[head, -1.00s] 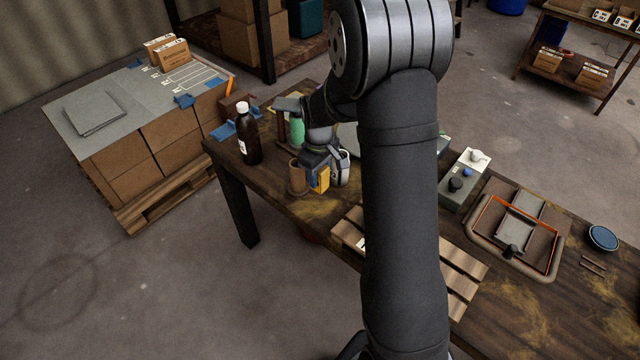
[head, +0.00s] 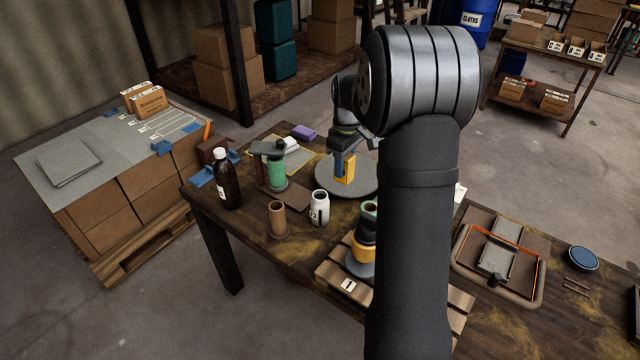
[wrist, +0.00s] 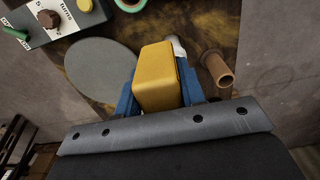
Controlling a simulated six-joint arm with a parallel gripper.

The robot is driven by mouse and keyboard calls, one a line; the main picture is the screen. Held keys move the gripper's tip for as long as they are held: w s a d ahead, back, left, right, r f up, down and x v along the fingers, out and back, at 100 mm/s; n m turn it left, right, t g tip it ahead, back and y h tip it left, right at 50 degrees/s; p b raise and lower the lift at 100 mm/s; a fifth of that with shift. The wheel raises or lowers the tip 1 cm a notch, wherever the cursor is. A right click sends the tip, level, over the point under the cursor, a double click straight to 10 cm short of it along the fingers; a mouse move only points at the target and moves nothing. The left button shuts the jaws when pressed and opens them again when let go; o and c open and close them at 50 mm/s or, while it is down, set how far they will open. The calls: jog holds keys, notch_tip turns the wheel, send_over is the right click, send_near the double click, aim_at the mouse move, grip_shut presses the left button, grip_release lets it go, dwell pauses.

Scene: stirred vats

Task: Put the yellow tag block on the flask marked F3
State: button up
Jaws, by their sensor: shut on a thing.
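The yellow tag block (head: 348,169) is held between the blue fingers of my gripper (head: 340,165), in front of or above the round grey disc in the head view. In the wrist view the block (wrist: 158,78) fills the space between the fingers (wrist: 160,92). A white flask (head: 319,210) with a dark label stands on the table, left of and nearer than the block; its label seems to read F3, but is small. In the wrist view a pale part of the flask (wrist: 178,47) shows beside the block, which hides the rest.
A brown tube (head: 277,219) stands left of the white flask. A green bottle (head: 277,172) stands behind it, and a dark bottle (head: 226,180) at the table's left end. The grey disc (head: 326,184) lies behind. A yellow vessel (head: 363,249) stands nearer, partly hidden by my arm.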

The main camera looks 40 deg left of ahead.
jog(key=a+f, duration=0.1)
jog(key=a, duration=0.1)
jog(key=s+a+f, duration=0.1)
jog(key=a, duration=0.1)
jog(key=a+f, duration=0.2)
jog(key=shift+s+a+f, duration=0.1)
jog(key=shift+s+a, duration=0.25)
jog(key=shift+f, duration=2)
jog(key=o, duration=1)
jog(key=shift+f, duration=0.15)
jog(key=shift+o, duration=0.2)
notch_tip(320, 180, up, 12)
jog(key=shift+f, duration=3.95)
